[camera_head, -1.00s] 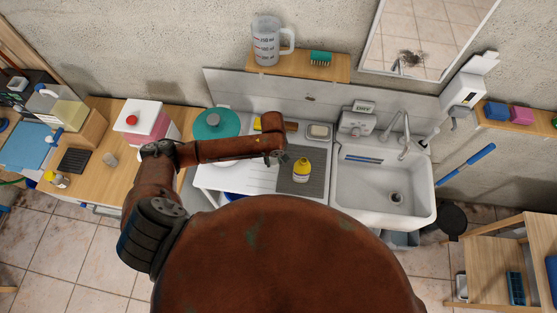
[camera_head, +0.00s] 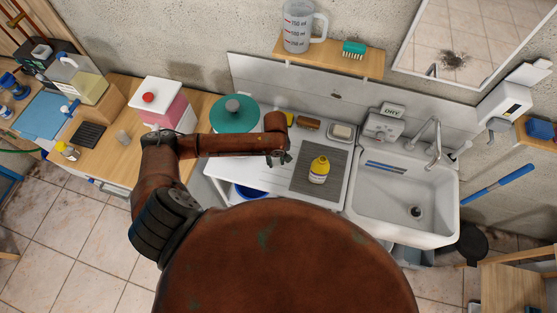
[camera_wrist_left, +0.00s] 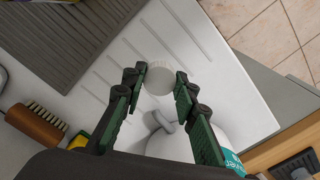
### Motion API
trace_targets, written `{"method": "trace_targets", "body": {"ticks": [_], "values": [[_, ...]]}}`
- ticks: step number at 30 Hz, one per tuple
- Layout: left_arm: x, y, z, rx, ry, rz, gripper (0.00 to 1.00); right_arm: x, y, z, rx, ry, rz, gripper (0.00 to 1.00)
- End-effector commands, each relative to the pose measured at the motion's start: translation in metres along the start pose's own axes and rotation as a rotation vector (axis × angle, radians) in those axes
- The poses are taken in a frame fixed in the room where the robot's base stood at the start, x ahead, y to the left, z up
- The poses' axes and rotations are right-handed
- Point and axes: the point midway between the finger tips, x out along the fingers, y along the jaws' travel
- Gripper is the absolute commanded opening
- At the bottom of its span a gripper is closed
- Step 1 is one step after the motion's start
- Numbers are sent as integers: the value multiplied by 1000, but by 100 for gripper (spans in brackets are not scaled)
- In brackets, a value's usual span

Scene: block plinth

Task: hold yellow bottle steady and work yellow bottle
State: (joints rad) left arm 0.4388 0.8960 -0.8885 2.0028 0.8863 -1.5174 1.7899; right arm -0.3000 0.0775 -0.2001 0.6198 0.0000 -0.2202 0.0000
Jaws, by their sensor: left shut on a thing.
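The yellow bottle (camera_head: 319,170) stands upright on the ribbed grey mat (camera_head: 335,183) beside the sink. It has a yellow top and a pale label. My left gripper (camera_head: 279,160) is to the left of the bottle, apart from it. In the left wrist view my left gripper (camera_wrist_left: 160,84) is shut on a small round white cap (camera_wrist_left: 158,78), between its fingertips. The bottle itself does not show in that view. I cannot tell from these frames where the cap came from. My right gripper is not in view.
A teal-lidded pot (camera_head: 234,113) stands left of the mat. A brown brush (camera_head: 307,123) and a soap dish (camera_head: 341,132) lie behind it. The sink (camera_head: 400,190) is on the right.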

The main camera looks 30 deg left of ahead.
Motion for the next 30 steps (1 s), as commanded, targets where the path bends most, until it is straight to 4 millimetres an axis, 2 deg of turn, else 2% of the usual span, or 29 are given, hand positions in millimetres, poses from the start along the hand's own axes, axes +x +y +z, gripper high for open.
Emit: {"method": "trace_targets", "body": {"ticks": [15,21,30], "values": [[47,0,0,-1,0,-1,2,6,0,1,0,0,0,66],[56,0,0,-1,0,-1,2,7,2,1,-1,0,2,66],[57,0,0,0,1,0,2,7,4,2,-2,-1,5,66]]}}
